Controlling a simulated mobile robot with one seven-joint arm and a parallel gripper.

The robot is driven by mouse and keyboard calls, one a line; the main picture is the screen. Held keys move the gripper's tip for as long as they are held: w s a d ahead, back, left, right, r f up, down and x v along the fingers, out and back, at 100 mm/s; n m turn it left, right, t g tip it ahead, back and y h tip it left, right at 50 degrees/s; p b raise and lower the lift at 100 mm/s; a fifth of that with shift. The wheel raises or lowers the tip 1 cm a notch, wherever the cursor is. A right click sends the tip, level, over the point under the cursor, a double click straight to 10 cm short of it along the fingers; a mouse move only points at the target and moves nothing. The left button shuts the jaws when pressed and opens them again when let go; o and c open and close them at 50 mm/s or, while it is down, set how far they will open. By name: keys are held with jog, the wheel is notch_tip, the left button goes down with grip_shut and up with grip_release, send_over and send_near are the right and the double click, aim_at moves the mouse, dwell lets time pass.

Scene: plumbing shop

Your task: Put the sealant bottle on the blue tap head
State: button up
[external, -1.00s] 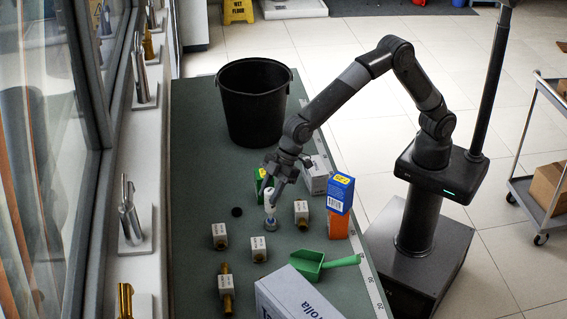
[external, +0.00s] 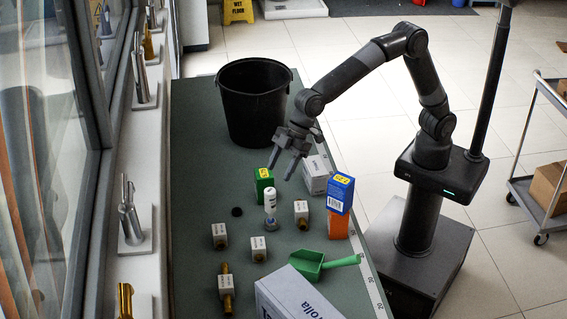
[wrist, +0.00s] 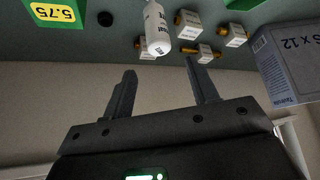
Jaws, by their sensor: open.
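The sealant bottle (external: 269,200) is white with dark lettering and stands upright on the green bench, in front of a green box. At its foot is a small bluish-grey piece (external: 271,223), which may be the blue tap head; it is too small to be sure. The bottle (wrist: 157,30) also shows in the wrist view, beyond the fingertips; its foot is out of that view. My gripper (external: 281,174) is open and empty, above and slightly right of the bottle, clear of it. Its two fingers (wrist: 161,72) are apart with nothing between them.
A green box (external: 264,185) stands behind the bottle. A blue box (external: 340,192) on an orange box (external: 338,225) stands to the right. Several tagged brass fittings (external: 258,248), a green scoop (external: 309,265) and a large carton (external: 295,297) lie nearer. A black bucket (external: 253,110) stands behind.

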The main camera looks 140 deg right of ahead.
jog(key=s+a+r+n, duration=0.1)
jog(key=s+a+r, duration=0.4)
jog(key=s+a, duration=0.35)
jog(key=s+a+r, duration=0.4)
jog(key=s+a, duration=0.4)
jog(key=s, duration=0.2)
jog(key=s+a+f, duration=0.1)
jog(key=s+a, duration=0.2)
jog(key=s, duration=0.4)
jog(key=s+a+f+n+y, duration=0.1)
jog(key=s+a+f, duration=0.1)
jog(key=s, duration=0.5)
jog(key=s+a+f, duration=0.2)
jog(key=s+a, duration=0.2)
jog(key=s, duration=0.3)
jog(key=shift+s+a+f+g, duration=0.2)
jog(key=shift+s+g, duration=0.2)
